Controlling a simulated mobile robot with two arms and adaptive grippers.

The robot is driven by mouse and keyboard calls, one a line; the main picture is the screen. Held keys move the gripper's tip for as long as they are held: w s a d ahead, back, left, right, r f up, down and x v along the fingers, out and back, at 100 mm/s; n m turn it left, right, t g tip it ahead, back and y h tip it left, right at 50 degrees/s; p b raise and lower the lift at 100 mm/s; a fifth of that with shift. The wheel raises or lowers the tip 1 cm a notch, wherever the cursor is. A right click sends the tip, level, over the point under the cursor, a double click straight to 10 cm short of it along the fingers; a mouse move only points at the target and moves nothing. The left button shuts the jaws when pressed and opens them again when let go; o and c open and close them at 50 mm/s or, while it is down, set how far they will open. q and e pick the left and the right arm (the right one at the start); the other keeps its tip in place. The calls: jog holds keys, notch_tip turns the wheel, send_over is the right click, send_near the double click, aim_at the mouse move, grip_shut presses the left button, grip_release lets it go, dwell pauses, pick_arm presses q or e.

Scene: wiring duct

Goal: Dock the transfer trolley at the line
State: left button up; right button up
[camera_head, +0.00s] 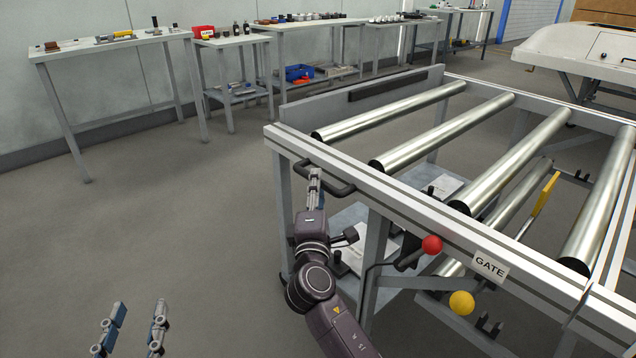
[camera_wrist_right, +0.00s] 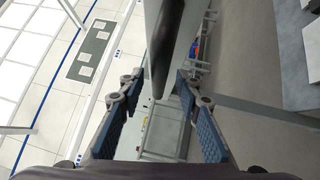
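The roller-topped frame, apparently the trolley (camera_head: 400,206), fills the right of the head view. It has several steel rollers and a dark loop handle (camera_head: 340,191) on its near left side. My right gripper (camera_head: 315,178) is at this handle. In the right wrist view a dark bar, likely the handle (camera_wrist_right: 164,45), lies between the fingers (camera_wrist_right: 158,88), with gaps beside it; the gripper looks open. A red-knobbed lever (camera_head: 432,245), a yellow knob (camera_head: 461,303) and a GATE label (camera_head: 490,266) are on the near side. My left gripper (camera_head: 133,325) is open and empty at lower left.
A grey side table (camera_head: 110,42) and further benches with parts line the back wall. A blue bin (camera_head: 299,73) sits on a lower shelf. A white machine (camera_head: 590,45) stands at upper right. The grey floor (camera_head: 150,220) left of the frame is clear.

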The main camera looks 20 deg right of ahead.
jog(key=v, duration=1)
